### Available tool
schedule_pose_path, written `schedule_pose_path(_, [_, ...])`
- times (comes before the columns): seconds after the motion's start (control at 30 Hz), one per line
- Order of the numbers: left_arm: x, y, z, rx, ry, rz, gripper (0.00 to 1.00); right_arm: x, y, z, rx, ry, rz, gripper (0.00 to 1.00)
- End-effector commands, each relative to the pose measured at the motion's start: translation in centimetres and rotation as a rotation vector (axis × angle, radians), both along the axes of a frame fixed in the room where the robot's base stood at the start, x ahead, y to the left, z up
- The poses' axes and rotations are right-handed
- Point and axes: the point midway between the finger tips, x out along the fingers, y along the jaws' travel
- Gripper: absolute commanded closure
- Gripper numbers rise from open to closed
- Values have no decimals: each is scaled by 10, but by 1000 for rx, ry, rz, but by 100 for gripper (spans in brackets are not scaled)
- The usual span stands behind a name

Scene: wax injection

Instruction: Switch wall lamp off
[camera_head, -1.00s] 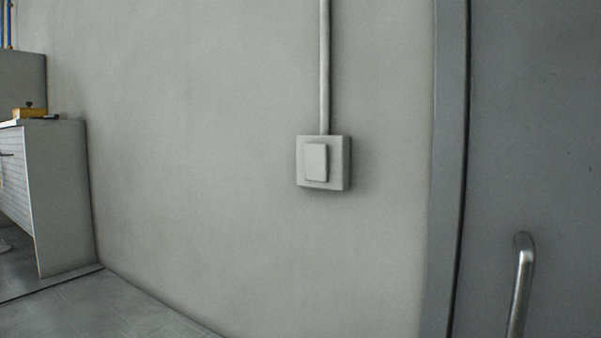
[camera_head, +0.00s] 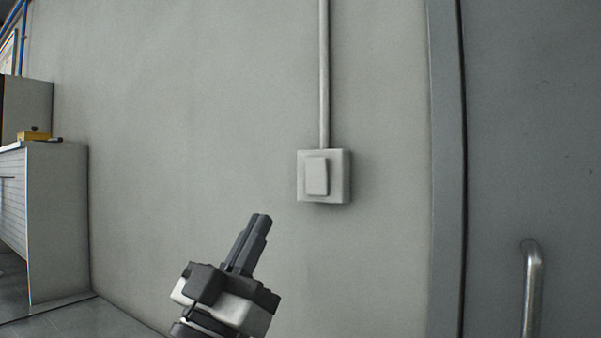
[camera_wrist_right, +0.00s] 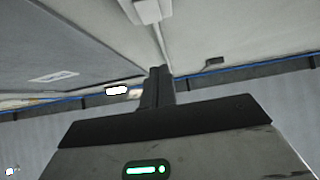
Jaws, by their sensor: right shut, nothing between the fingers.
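The wall switch (camera_head: 317,177) is a pale square box with a raised rocker plate, fixed to the grey wall below a vertical conduit. My right gripper (camera_head: 262,221) is below and left of the switch in the head view, fingers together and pointing up, apart from the switch. In the right wrist view the shut fingers (camera_wrist_right: 158,72) point up the picture, and a pale box that looks like the switch (camera_wrist_right: 147,11) is at the top edge beyond them. My left gripper is out of view. No lamp can be made out for certain.
A grey door (camera_head: 535,120) with a metal handle (camera_head: 532,288) is on the right. The conduit (camera_head: 324,75) runs up from the switch. The wall around the switch is clear.

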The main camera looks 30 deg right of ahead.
Motion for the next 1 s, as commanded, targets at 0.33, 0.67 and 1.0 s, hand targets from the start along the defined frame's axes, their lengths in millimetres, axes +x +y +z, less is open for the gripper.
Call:
schedule_pose_path(0.33, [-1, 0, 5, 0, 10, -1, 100, 12, -33, 45, -4, -7, -3, 100])
schedule_pose_path(0.67, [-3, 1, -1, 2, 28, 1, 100, 31, -77, 78, -4, 0, -5, 100])
schedule_pose_path(1.0, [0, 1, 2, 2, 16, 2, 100, 39, -96, 79, -1, 0, 0, 100])
